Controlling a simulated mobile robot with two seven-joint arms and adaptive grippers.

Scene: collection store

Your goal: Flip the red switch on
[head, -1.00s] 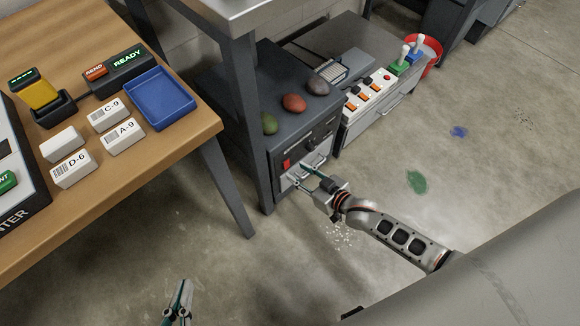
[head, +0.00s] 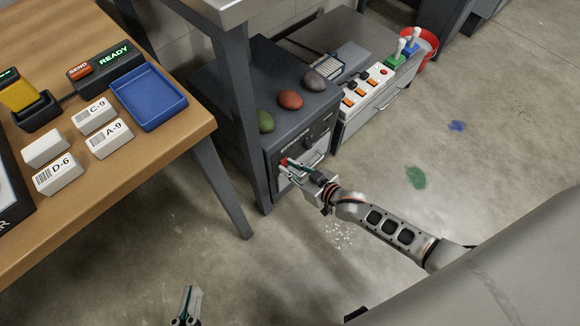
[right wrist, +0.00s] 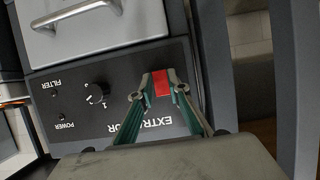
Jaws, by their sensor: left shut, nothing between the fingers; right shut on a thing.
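The red switch (right wrist: 161,84) sits on the dark front panel (right wrist: 75,118) of the extractor in the right wrist view. In the head view the red switch (head: 285,161) shows at the left of the box's front. My right gripper (right wrist: 163,85) has its fingertips on either side of the switch, closed on it. In the head view my right gripper (head: 288,166) is at the panel. Whether the switch is on or off cannot be told. My left gripper (head: 190,292) is shut and empty, low over the floor at the bottom of the head view.
The panel also has a knob (right wrist: 96,92) and a drawer handle (right wrist: 75,13). Several coloured stones, one of them red (head: 290,99), lie on the extractor's top. A table leg (head: 222,185) stands to its left. A white switch box (head: 366,92) is at the right.

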